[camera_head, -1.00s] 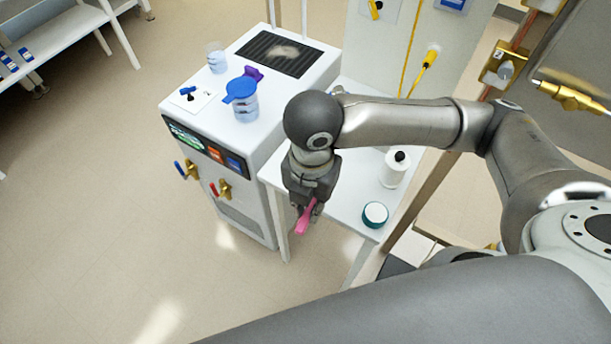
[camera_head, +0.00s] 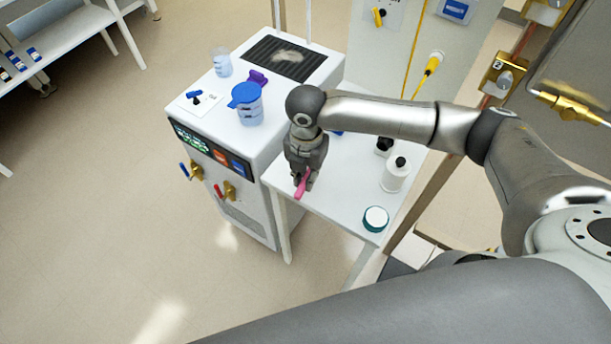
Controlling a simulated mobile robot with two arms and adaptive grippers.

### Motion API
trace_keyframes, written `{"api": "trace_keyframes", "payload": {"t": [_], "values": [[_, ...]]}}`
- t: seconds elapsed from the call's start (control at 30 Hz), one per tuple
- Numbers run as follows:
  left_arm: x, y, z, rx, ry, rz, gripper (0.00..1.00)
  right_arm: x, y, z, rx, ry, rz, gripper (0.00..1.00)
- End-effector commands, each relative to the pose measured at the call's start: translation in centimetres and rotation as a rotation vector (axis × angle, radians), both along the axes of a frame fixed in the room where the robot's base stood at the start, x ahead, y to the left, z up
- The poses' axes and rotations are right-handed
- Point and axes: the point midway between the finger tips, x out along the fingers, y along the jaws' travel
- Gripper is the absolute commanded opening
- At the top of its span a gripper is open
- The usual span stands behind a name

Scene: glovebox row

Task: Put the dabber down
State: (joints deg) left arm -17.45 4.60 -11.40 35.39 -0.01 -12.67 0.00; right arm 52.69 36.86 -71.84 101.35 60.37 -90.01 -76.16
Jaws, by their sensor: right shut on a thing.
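The dabber is a small pink tool (camera_head: 301,188) held in my right gripper (camera_head: 303,180). The gripper points down and is shut on the dabber, whose lower end sticks out below the fingers. They show over the front left part of a white side table (camera_head: 335,205). I cannot tell whether the dabber touches the table top. My left gripper is not in view.
On the table stand a white bottle with a black cap (camera_head: 396,175), another black-capped item (camera_head: 384,146) and a teal-rimmed round jar (camera_head: 375,219). Left of it is a white machine (camera_head: 255,150) bearing a blue-lidded beaker (camera_head: 247,104) and a clear cup (camera_head: 221,62). The table's front middle is clear.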

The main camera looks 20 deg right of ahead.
Motion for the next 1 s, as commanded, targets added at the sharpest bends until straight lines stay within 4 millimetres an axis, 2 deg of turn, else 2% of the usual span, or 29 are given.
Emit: {"api": "trace_keyframes", "payload": {"t": [0.27,0.33,0.4,0.57,0.97,1.0], "values": [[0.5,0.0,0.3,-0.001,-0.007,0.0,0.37,1.4,-0.3,-1.7,-0.001,0.001,-0.002,0.0],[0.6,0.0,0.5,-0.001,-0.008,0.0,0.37,1.9,-0.5,-2.5,-0.002,0.001,-0.002,0.0],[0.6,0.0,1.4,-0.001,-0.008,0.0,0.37,1.7,-0.5,-3.7,-0.001,0.006,-0.001,0.0],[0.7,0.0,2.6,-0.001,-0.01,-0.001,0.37,1.8,-0.4,-4.5,-0.001,0.002,0.001,0.0],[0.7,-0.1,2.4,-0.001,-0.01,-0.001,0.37,1.8,-0.5,-5.2,0.0,0.0,0.0,0.0],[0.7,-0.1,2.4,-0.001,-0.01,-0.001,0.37,1.8,-0.5,-5.2,-0.001,-0.001,0.0,0.18]]}}
